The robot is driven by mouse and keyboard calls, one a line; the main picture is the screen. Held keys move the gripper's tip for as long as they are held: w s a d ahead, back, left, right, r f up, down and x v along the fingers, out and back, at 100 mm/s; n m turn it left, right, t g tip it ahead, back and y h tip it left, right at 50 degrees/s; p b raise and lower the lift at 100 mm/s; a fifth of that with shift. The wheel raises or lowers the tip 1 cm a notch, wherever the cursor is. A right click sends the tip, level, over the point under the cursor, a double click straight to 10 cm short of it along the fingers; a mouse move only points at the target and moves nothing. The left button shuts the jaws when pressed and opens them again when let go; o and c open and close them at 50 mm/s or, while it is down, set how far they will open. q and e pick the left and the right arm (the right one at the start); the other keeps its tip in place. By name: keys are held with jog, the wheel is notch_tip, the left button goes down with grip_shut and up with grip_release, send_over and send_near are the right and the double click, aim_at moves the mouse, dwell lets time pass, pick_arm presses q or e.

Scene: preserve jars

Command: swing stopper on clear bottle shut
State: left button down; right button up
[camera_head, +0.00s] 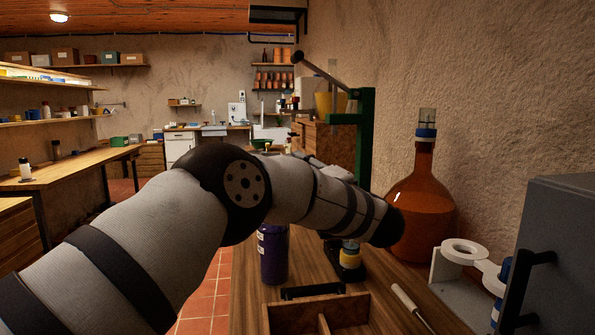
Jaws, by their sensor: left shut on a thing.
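My left arm (310,195) comes in from the lower left and stretches across the middle of the view to a dark wrist joint above the workbench. Its gripper is largely covered by the arm. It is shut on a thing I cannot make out. My right gripper is not in view.
A dark purple jar (272,262) stands partly behind my arm. A wooden divided box (318,315) is in front. A green press (366,130) and an amber demijohn (425,205) stand behind. A white holder (462,270) and dark grey cabinet (560,250) limit the right.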

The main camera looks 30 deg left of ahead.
pick_arm(q)
jog(key=c, duration=1.3)
grip_release()
jog(key=shift+d, duration=0.1)
jog(key=v, duration=1.2)
